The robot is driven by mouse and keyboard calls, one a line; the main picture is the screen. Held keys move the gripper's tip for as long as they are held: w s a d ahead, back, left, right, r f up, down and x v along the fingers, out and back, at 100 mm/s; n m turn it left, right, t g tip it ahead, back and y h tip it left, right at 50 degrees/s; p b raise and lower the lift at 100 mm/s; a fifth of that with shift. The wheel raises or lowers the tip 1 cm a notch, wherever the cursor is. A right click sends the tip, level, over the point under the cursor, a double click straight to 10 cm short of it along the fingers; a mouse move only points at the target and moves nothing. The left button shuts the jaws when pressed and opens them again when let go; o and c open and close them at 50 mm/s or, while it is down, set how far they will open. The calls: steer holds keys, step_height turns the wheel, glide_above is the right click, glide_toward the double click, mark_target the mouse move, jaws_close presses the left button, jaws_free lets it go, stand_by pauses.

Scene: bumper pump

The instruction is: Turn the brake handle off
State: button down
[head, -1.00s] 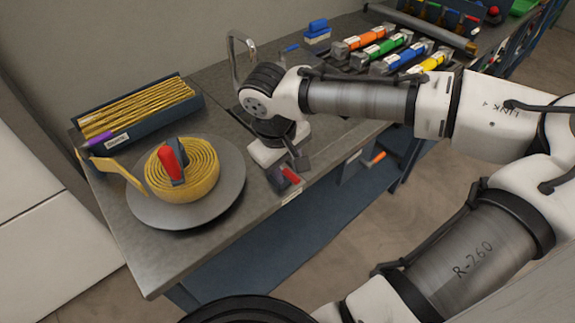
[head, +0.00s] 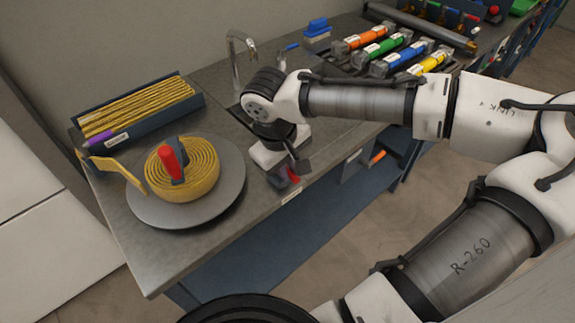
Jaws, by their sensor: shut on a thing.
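A small red handle (head: 293,175), which I take for the brake handle, sits on a dark block (head: 279,180) at the front edge of the bench. My gripper (head: 299,168) is down at this handle, with one dark finger in view beside it. It is shut on the handle, though the wrist and finger hide part of the grip. A grey turntable (head: 223,195) to the left carries a coiled yellow strip (head: 203,170) with a red and grey piece (head: 170,160) at its centre.
A dark tray (head: 190,108) of yellow strips stands at the back left, with a purple item (head: 101,146) by it. A tap (head: 236,60) is behind my wrist. Coloured rollers (head: 385,46) line the back right.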

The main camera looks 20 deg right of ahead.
steer(key=shift+n+p, duration=0.3)
steer(key=n, duration=0.1)
steer(key=n+p, duration=0.1)
steer(key=d+n+p, duration=0.1)
steer(key=shift+w+r+n+t, duration=0.1)
steer(key=shift+w+n+t, duration=0.2)
steer(key=shift+t, duration=0.1)
steer(key=n, duration=0.2)
steer(key=w+d+n+y, duration=0.1)
steer(key=n, duration=0.1)
steer(key=shift+n+p, duration=0.3)
steer(key=n, duration=0.1)
steer(key=w+n, duration=0.1)
steer(key=n, duration=0.1)
steer(key=n+y+b, duration=0.1)
steer(key=shift+w+d+f+n+t, duration=0.15)
steer(key=shift+d+f+n+t, duration=0.05)
steer(key=shift+d+n+t, duration=0.15)
steer(key=shift+w+n+y+b, duration=0.2)
steer(key=shift+w+n+b, duration=0.2)
steer(key=shift+n, duration=0.7)
steer(key=shift+w+n+y+b, duration=0.25)
steer(key=shift+n+b, duration=0.15)
steer(key=shift+n, duration=0.65)
steer(key=c, duration=1.4)
jaws_free()
steer(key=shift+r, duration=0.1)
